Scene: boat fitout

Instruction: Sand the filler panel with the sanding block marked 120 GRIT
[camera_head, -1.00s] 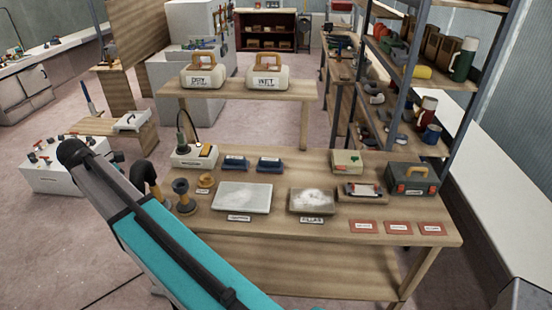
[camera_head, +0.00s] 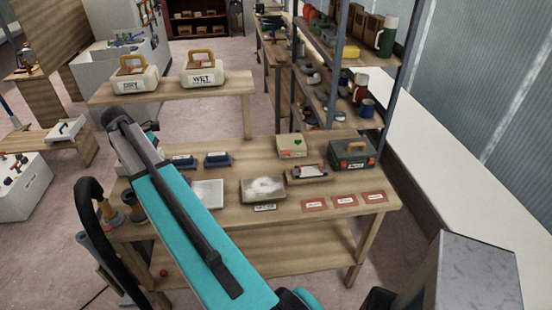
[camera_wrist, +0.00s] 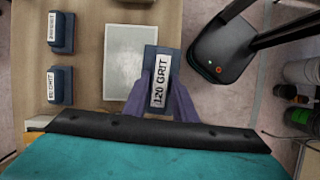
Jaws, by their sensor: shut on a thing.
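My gripper (camera_wrist: 162,92) is shut on the sanding block marked 120 GRIT (camera_wrist: 150,62), blue with a white label, in the wrist view. The block appears beside the light grey panel (camera_wrist: 128,50); its height above the table is unclear. The filler panel (camera_head: 264,189), with a whitish patch in its middle and a label in front, lies on the workbench in the head view. The light grey panel (camera_head: 208,194) lies left of it, partly hidden by my arm. My gripper and the held block are hidden in the head view.
Two blue sanding blocks (camera_head: 217,159) (camera_wrist: 60,86) stand behind the grey panel. The DRY and WET containers (camera_head: 203,68) stand on a raised shelf. A dark stool-like object (camera_wrist: 222,50) is beside the bench.

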